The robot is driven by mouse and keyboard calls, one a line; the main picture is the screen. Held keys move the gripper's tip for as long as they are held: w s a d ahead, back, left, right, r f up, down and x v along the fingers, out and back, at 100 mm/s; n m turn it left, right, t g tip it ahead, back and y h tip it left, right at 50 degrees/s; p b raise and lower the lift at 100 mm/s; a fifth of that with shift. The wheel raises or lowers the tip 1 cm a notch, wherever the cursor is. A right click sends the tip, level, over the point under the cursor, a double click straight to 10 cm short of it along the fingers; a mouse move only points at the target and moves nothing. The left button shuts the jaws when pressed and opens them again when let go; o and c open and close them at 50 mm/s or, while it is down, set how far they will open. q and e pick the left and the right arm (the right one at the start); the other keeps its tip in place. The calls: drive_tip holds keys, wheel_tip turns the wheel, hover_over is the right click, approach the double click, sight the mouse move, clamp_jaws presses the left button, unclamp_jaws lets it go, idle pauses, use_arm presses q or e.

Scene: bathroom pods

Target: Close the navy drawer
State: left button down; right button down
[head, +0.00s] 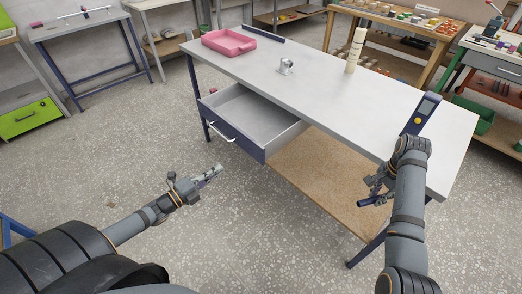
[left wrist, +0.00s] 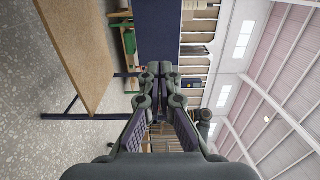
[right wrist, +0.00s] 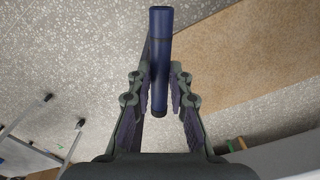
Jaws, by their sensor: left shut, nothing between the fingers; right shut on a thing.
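The navy drawer (head: 248,149) under the left part of the grey-topped workbench (head: 330,95) is pulled out. Its grey inside shows empty, and its front carries a pale bar handle (head: 216,130). My left gripper (head: 214,172) is shut and empty, in front of the drawer and apart from it; its closed fingertips show in the left wrist view (left wrist: 160,68). My right gripper (head: 374,190) is shut on a dark blue cylinder (right wrist: 161,50), near the bench's right front edge. The cylinder also shows in the head view (head: 368,201).
On the bench stand a pink tray (head: 229,41), a small metal fitting (head: 286,66), a cream cylinder (head: 355,50) and a navy tool with a yellow dot (head: 421,112). A wooden lower shelf (head: 325,180) lies beneath. The floor (head: 240,215) before the drawer is clear.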

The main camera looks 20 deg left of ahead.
use_arm(q)
drive_tip(key=b, duration=0.6)
approach(253, 146)
drive_tip(key=x, duration=0.4)
drive_tip(key=shift+w+r, duration=0.1)
drive_tip(key=shift+w, duration=0.1)
drive_tip(key=shift+x, duration=0.8)
drive_tip(key=shift+w+d, duration=0.25)
drive_tip(key=shift+w, duration=0.15)
